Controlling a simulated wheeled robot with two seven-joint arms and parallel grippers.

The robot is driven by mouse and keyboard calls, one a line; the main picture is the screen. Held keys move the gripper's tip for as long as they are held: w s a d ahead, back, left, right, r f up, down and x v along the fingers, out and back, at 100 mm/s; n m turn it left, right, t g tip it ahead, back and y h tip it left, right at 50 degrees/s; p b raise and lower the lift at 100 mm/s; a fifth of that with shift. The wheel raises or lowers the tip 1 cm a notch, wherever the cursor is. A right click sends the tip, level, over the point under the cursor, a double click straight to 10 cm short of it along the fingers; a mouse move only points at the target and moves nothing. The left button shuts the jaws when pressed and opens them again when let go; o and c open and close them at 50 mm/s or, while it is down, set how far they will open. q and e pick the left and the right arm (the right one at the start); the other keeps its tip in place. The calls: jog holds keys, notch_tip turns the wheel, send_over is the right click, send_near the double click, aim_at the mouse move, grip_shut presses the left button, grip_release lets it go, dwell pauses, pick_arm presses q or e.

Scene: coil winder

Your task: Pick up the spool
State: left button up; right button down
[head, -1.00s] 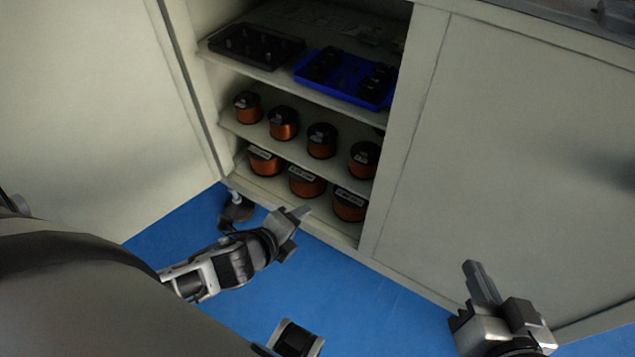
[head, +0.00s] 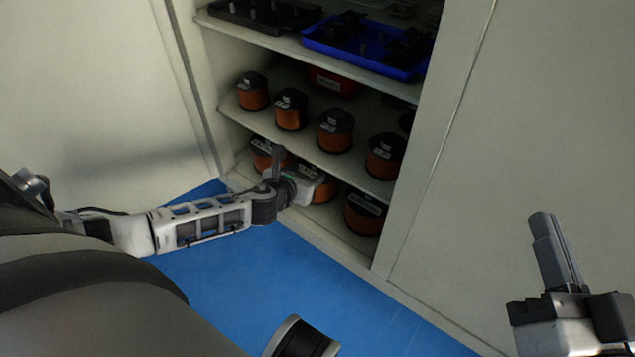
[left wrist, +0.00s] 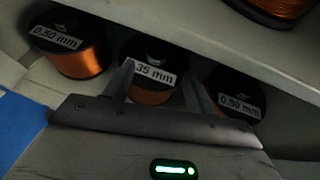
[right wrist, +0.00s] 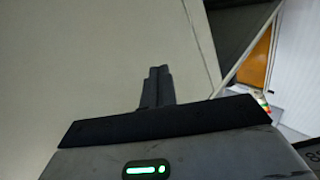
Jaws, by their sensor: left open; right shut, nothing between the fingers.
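Copper-wound spools with black flanges stand on two cabinet shelves. The lower row shows a left spool (head: 263,158), a middle spool (head: 327,192) and a right spool (head: 364,216). My left gripper (head: 298,166) is open at the front of the lower shelf, partly covering the left and middle spools. In the left wrist view, its fingers (left wrist: 161,88) point toward the middle spool (left wrist: 150,95), labelled "35 mm" where readable. Spools labelled "0.50 mm" stand at the left (left wrist: 78,55) and right (left wrist: 236,92). Contact cannot be told. My right gripper (head: 552,250) is shut and empty before the cabinet's right panel.
The upper spool row (head: 335,131) stands on a shelf (head: 235,112) just above my left gripper. Higher up are a black tray (head: 265,14) and a blue tray (head: 370,50). A cabinet panel (head: 490,130) bounds the opening at right. The blue floor (head: 230,290) is clear.

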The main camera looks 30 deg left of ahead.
aim_at(314, 172)
pick_arm(q)
jog(key=shift+w+f, duration=0.25)
jog(key=shift+w, duration=0.25)
jog(key=b+x, duration=0.2)
jog(key=x, duration=0.1)
jog(key=b+x, duration=0.1)
jog(key=shift+w+a, duration=0.15)
jog(key=shift+a, duration=0.15)
jog(key=shift+w, duration=0.25)
grip_shut()
pick_arm(e)
notch_tip(314, 172, up, 6)
jog(key=n+t+y, duration=0.2)
jog(key=n+y, duration=0.3)
jog(key=n, duration=0.1)
jog(key=shift+s+r+n, duration=0.25)
jog(key=shift+s+n, duration=0.05)
jog(key=shift+n, duration=0.1)
pick_arm(q)
jog(key=shift+w+r, duration=0.15)
jog(key=shift+r, duration=0.1)
